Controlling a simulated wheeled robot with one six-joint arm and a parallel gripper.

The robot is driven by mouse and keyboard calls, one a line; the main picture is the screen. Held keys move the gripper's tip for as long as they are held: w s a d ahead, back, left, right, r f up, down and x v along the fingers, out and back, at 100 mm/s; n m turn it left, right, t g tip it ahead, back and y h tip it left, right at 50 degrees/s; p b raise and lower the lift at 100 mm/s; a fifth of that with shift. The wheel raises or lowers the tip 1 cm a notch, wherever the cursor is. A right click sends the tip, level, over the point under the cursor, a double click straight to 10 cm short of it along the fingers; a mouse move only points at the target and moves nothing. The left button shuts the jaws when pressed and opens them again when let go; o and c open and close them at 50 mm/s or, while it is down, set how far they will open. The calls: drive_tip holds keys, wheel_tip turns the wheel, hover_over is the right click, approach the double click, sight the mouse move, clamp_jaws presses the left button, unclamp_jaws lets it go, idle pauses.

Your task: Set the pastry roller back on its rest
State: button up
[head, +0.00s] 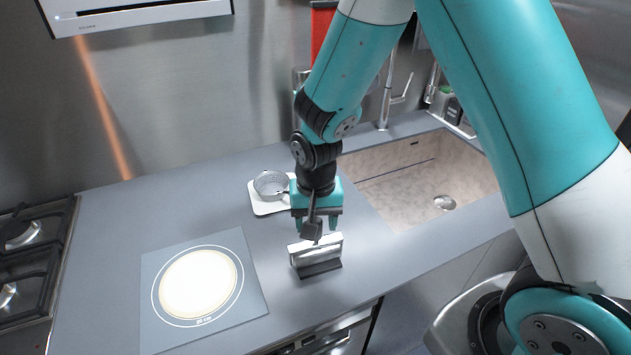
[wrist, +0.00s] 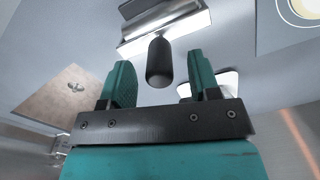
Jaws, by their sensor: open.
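My gripper (head: 319,224) is open above the counter. In the wrist view my gripper (wrist: 159,70) has its fingers apart, with the dark rounded handle (wrist: 160,62) of the pastry roller between them. There is clear space on both sides of the handle, so nothing is gripped. Beyond the handle is a shiny silver and pale bar (wrist: 178,30). In the head view the dark-based rest (head: 320,269) stands below my gripper, with silver and pale surfaces above its base. I cannot tell where roller ends and rest begins.
A grey mat (head: 160,262) with a pale dough disc (head: 198,282) lies to the left. A small pot (head: 271,184) stands on a white board (head: 263,208) behind. The sink (head: 420,180) is at right, the gas hob (head: 35,265) at far left. Counter between mat and rest is clear.

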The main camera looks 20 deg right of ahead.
wheel_tip(320, 180, up, 15)
drive_tip(key=b, duration=0.2)
drive_tip(key=s+a+r+n+y, duration=0.1)
drive_tip(key=s+a+n+y, duration=0.1)
drive_tip(key=s+n, duration=0.3)
drive_tip(key=s+a+r+n+y+b, duration=0.1)
drive_tip(key=s+n, duration=0.5)
drive_tip(key=s, duration=0.7)
drive_tip(key=shift+s+a+r+y, duration=0.15)
drive_tip(key=shift+a+r+y, duration=0.4)
drive_tip(key=shift+a, duration=0.25)
